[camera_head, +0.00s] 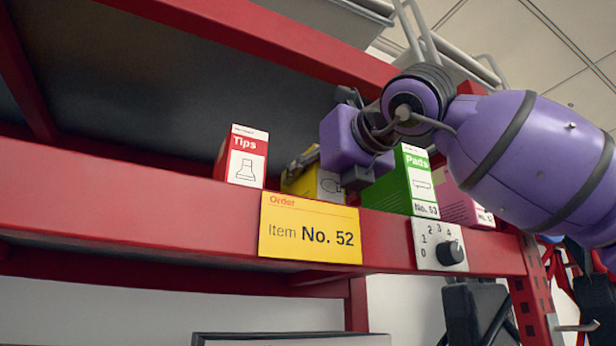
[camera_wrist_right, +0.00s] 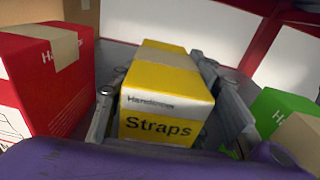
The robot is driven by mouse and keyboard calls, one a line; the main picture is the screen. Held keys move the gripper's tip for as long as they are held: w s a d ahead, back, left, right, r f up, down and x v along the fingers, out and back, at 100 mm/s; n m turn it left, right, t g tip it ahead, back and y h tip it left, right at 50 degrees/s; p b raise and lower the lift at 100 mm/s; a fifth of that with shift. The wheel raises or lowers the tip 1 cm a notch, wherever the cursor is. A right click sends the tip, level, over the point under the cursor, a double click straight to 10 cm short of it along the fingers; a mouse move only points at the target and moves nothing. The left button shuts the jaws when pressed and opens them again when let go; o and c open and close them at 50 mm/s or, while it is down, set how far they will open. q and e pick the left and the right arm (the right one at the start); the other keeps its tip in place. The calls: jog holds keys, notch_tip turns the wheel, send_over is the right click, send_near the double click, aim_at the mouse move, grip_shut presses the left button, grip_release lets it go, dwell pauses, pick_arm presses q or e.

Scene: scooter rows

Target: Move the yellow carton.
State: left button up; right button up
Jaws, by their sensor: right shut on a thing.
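The yellow carton (camera_head: 303,184) stands on the red shelf in the head view, between a red carton and a green carton, partly hidden by my gripper and the order card. In the right wrist view the yellow carton (camera_wrist_right: 165,105) has a white band and the word "Straps". My right gripper (camera_head: 330,160) reaches in from the right over the shelf edge. Its two fingers (camera_wrist_right: 165,90) lie along both sides of the carton, shut on it. I cannot tell whether the carton is lifted. My left gripper is not in view.
A red "Tips" carton (camera_head: 245,157) stands to the left, a green "Pads" carton (camera_head: 405,182) close on the right, a pink carton (camera_head: 460,205) beyond. A yellow order card (camera_head: 310,232) reading "Item No. 52" and a dial (camera_head: 452,252) sit on the shelf's front beam. A brown box (camera_wrist_right: 60,12) stands behind.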

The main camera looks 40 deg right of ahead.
jog(key=o, duration=1.4)
jog(key=shift+w+f, duration=0.1)
jog(key=shift+w, duration=0.3)
jog(key=shift+s, duration=0.2)
jog(key=shift+s, duration=0.1)
jog(key=v, duration=1.2)
